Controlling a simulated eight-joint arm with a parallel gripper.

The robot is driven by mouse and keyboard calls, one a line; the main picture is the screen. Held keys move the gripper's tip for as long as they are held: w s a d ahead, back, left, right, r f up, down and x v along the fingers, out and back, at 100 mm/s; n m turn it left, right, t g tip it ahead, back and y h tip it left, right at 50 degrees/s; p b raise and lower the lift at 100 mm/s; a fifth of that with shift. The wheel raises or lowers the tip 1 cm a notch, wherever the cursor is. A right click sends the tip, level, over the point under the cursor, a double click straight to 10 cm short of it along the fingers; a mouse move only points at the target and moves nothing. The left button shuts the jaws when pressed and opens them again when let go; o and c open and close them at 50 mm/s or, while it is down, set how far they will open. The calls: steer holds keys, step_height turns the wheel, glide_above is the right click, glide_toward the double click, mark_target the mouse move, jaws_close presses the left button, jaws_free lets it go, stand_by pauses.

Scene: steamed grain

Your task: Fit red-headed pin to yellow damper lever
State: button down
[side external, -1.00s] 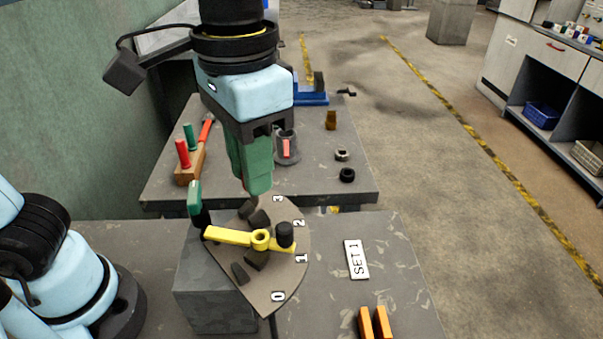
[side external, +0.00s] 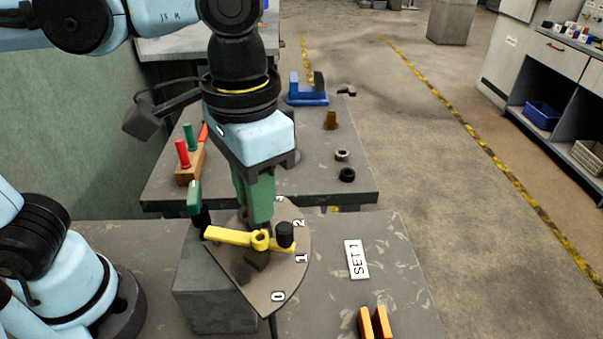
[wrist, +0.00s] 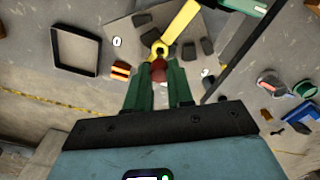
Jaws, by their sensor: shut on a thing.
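The yellow damper lever (side external: 228,236) lies across a brown dial plate (side external: 276,290) marked with numbers. It has a ring-shaped hub (side external: 260,236) and a black knob (side external: 285,232) near its right end. My gripper (side external: 260,222) points down with its green fingers just above and behind the hub. In the wrist view my gripper (wrist: 158,75) is shut on the dark red head of the pin (wrist: 158,66), close to the lever's hub (wrist: 160,48). The pin's shank cannot be made out, and the fingers hide the pin in the side view.
A green-handled tool (side external: 195,200) stands left of the lever. A wooden block (side external: 187,172) with red and green handles sits on the rear table. A SET 1 sign (side external: 356,259) and orange blocks (side external: 373,322) lie to the right. Dark lumps (side external: 243,272) lie on the dial.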

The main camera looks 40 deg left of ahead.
steer(key=shift+f, duration=1.05)
stand_by(3.9)
steer(key=shift+r, duration=0.3)
stand_by(0.3)
steer(key=c, duration=0.9)
jaws_free()
step_height(320, 180, up, 12)
